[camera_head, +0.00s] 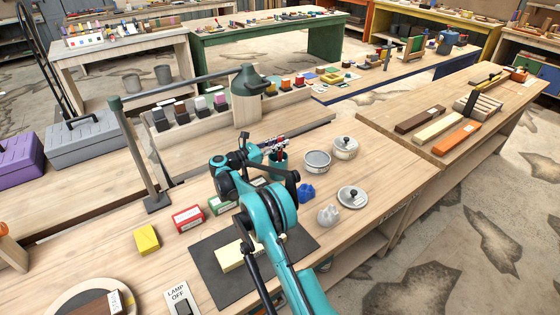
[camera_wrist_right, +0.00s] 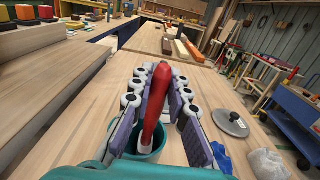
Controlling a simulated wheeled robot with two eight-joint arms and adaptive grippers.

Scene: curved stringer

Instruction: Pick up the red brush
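The red brush (camera_wrist_right: 154,95) stands in a teal cup (camera_wrist_right: 152,140) in the right wrist view, its red upper part rising above the rim. My right gripper (camera_wrist_right: 160,90) has its fingers on either side of the brush, spread, with a narrow gap visible; firm contact does not show. In the head view the teal cup (camera_head: 279,161) is partly hidden by my right gripper (camera_head: 266,146), and the brush is hard to make out there. My left gripper is in neither view.
A blue lump (camera_head: 306,192) and a loose metal lid (camera_head: 352,198) lie nearer. Red (camera_head: 187,218) and green boxes are at left. A lamp post (camera_head: 137,155) stands farther left.

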